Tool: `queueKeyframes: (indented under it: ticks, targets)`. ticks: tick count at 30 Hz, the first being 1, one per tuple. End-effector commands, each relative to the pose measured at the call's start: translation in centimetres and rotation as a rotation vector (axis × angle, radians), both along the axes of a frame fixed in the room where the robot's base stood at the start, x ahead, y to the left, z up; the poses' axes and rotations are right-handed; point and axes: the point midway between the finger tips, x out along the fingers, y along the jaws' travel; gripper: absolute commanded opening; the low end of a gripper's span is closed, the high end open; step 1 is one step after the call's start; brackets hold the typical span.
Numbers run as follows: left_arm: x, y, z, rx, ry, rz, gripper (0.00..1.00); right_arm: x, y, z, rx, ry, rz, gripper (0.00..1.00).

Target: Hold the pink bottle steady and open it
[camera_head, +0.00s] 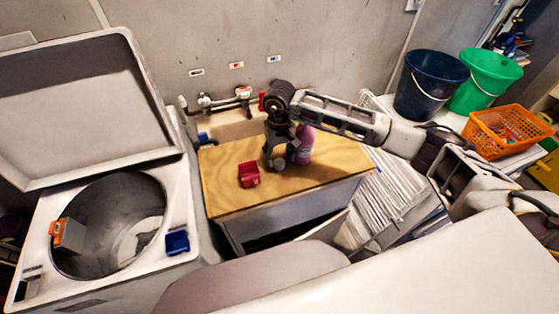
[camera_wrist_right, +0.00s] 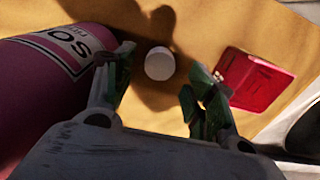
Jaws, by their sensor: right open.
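The pink bottle (camera_head: 305,148) stands on the wooden tabletop, partly hidden behind my right gripper (camera_head: 280,158). In the right wrist view, the bottle (camera_wrist_right: 40,85) fills the left side, with a white label and dark letters; its top is out of that frame. My right gripper (camera_wrist_right: 160,90) is open, pointing down beside the bottle, its left finger close to the bottle's side. A small round white piece, like a cap (camera_wrist_right: 159,63), shows between the fingertips; I cannot tell whether it touches the wood. My left gripper is not in view.
A small red box (camera_head: 249,174) sits on the wooden tabletop (camera_head: 225,200), left of the gripper. An open washer (camera_head: 110,225) with a blue box (camera_head: 177,243) is at left. A dark blue bucket (camera_head: 428,85), green bucket (camera_head: 487,80) and orange basket (camera_head: 507,132) stand at right.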

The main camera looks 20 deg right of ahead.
Motion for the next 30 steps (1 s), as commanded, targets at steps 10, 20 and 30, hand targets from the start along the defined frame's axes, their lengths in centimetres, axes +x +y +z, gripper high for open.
queueKeyframes:
  ticks: [10,20,30]
  targets:
    - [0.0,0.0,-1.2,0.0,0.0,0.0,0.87,0.1,0.0,4.5,0.0,-0.004,0.0,0.55]
    - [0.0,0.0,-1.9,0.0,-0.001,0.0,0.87,0.0,0.0,7.7,0.0,-0.001,0.001,0.55]
    - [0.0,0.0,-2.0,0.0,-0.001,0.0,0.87,0.0,0.0,8.4,0.0,-0.001,0.0,0.55]
